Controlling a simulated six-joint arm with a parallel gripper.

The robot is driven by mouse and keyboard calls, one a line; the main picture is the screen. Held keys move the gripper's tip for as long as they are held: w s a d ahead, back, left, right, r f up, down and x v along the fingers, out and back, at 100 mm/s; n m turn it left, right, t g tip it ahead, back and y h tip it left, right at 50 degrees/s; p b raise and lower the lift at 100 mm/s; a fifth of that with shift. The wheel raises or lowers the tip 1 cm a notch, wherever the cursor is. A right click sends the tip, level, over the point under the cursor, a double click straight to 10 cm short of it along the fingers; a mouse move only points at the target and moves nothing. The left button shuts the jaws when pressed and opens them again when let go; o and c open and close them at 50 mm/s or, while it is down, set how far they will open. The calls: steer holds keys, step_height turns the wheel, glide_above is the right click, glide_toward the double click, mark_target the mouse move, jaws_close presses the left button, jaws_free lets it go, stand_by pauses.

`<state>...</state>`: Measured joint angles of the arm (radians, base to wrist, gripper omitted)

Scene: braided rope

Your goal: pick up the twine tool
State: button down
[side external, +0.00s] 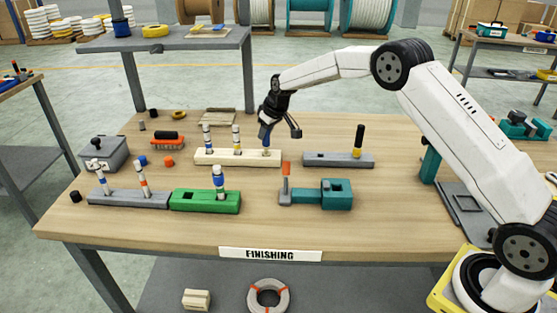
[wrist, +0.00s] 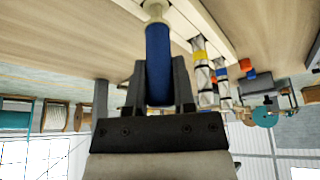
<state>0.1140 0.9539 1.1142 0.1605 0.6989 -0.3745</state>
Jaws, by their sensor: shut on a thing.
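My gripper (side external: 279,130) is over the right end of a long cream block (side external: 225,158) on the workbench. Its jaws are shut on a blue-handled tool (wrist: 159,62), which also shows below the jaws in the side view (side external: 266,142). The handle is between the two dark fingers, and its pale collar is at the cream block in the wrist view. The tool stands roughly upright at the block; I cannot tell whether its lower end is still seated. No label shows whether this is the twine tool. Two white banded rods (side external: 207,138) (side external: 236,139) stand in the same block.
A grey block (side external: 325,160) with a yellow-and-black tool (side external: 359,140) is to the right. A green block (side external: 190,203), another grey block (side external: 130,200) and a teal fixture (side external: 335,194) are in front. A grey box (side external: 104,155) sits at left. The bench's front strip is clear.

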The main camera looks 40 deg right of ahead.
steer(key=shift+r, duration=0.1)
steer(key=shift+r, duration=0.5)
step_height(320, 180, up, 2)
steer(key=s+a+r, duration=0.1)
steer(key=s+r, duration=0.8)
steer(key=s, duration=0.5)
steer(key=shift+r, duration=0.4)
